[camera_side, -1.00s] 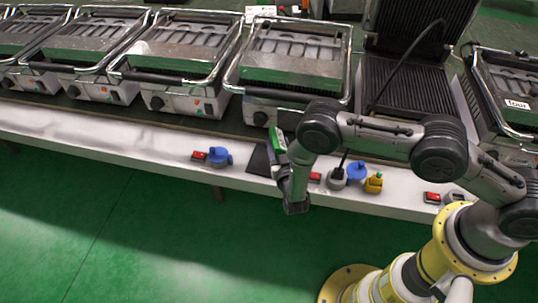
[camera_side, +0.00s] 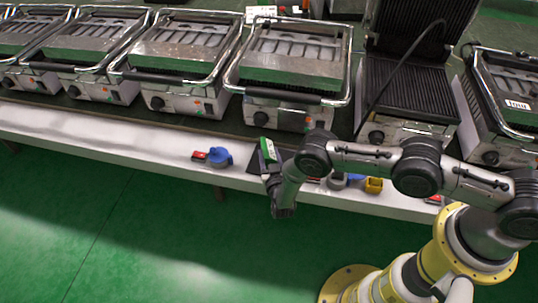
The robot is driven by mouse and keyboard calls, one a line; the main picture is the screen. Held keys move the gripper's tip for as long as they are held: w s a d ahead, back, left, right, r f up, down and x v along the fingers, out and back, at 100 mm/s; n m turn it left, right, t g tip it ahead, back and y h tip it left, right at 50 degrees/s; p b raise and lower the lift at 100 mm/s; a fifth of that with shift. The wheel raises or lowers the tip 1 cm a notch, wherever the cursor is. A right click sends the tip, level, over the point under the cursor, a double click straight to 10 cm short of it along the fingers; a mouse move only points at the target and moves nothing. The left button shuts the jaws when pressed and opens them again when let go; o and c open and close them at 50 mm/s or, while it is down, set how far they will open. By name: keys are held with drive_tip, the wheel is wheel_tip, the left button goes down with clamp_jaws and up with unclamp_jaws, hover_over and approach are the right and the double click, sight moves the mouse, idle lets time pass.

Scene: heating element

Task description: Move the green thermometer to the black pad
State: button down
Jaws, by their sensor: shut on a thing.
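The green thermometer (camera_side: 268,150), a small green block with a pale face, stands tilted above the front edge of the white bench. My gripper (camera_side: 270,168) is shut on its lower part. The black pad (camera_side: 254,165) lies on the bench just behind and left of the gripper. Only a small part of the pad shows; the thermometer and gripper hide the rest. I cannot tell whether the thermometer touches the pad.
A red switch (camera_side: 200,156) and blue plug (camera_side: 220,157) lie left of the pad. A yellow plug (camera_side: 373,186) and others sit right, partly behind my arm. Several grills line the back, including an open one (camera_side: 405,87) with a black cable above it. The bench's left front is clear.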

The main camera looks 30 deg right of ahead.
drive_tip(key=shift+c, duration=1.4)
unclamp_jaws()
drive_tip(key=shift+f, duration=0.15)
